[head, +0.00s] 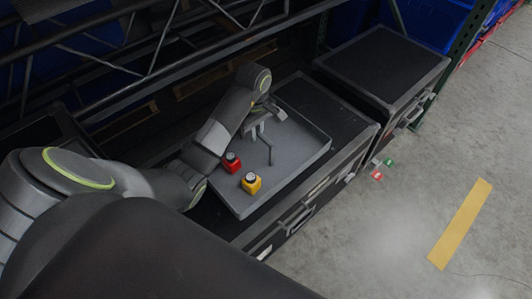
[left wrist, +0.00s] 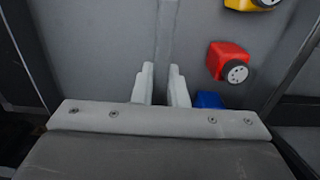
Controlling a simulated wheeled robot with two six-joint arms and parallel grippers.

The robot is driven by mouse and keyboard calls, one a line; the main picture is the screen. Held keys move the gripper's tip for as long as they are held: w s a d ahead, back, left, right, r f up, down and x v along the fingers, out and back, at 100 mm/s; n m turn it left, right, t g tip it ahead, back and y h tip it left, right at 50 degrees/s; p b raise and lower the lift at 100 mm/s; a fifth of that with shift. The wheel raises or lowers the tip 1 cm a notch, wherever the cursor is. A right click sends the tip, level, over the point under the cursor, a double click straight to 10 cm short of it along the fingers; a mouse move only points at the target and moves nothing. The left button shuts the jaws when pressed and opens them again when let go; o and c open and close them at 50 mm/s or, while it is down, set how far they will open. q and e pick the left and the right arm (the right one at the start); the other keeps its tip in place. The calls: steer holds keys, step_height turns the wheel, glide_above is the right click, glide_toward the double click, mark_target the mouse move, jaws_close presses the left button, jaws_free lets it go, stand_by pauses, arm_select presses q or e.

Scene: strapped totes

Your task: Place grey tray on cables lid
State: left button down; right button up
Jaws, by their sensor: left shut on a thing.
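The grey tray (head: 304,134) is shallow, with a low rim. It lies over the lid of a black case (head: 345,122) in the head view; I cannot tell whether it rests flat or hovers slightly. My left gripper (head: 264,127) is over the tray's middle. In the left wrist view its fingers (left wrist: 160,84) are shut on a thin grey upright part of the tray. No cables label is readable. My right gripper is out of view.
Another black case (head: 382,65) stands to the right, its lid bare. Small red and green tags (head: 382,168) are near the case corner. Metal rack beams (head: 150,75) run behind the cases. Concrete floor (head: 400,220) with a yellow stripe (head: 460,224) is clear at the right.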

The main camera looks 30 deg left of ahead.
arm_select(q)
steer(key=b, duration=0.4)
glide_above(256, 152)
step_height(256, 152, down, 4)
steer(key=shift+w+f, duration=0.1)
steer(key=shift+w, duration=0.05)
steer(key=shift+f+b, duration=0.4)
steer(key=shift+b, duration=0.05)
step_height(256, 152, down, 4)
steer(key=shift+r+b, duration=0.1)
steer(key=shift+b, duration=0.4)
steer(key=shift+f, duration=0.5)
steer(key=shift+f, duration=0.2)
steer(key=c, duration=1.5)
jaws_free()
